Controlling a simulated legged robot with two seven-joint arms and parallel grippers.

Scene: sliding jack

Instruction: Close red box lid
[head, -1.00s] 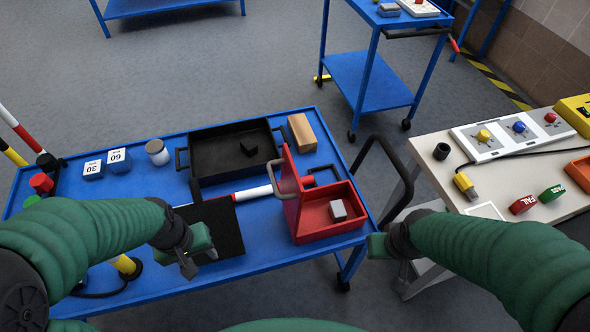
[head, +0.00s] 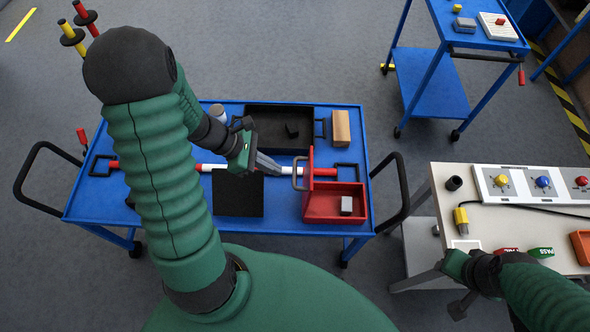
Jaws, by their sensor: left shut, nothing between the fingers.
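The red box (head: 335,215) sits on the right part of the blue cart, with a small grey block (head: 346,204) inside. Its lid (head: 309,160) stands open, roughly upright along the box's left side, with a handle (head: 298,184) on its left face. My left gripper (head: 282,171) is shut and empty, its tips just left of the lid handle; I cannot tell whether they touch. My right gripper (head: 458,307) is low at the right, away from the box, and its fingers are too unclear to judge.
A black tray (head: 270,150) with a dark block is behind the box, and a tan block (head: 341,127) stands at the back right. A black mat (head: 238,205) lies left of the box. A light table (head: 480,235) with buttons is on the right.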

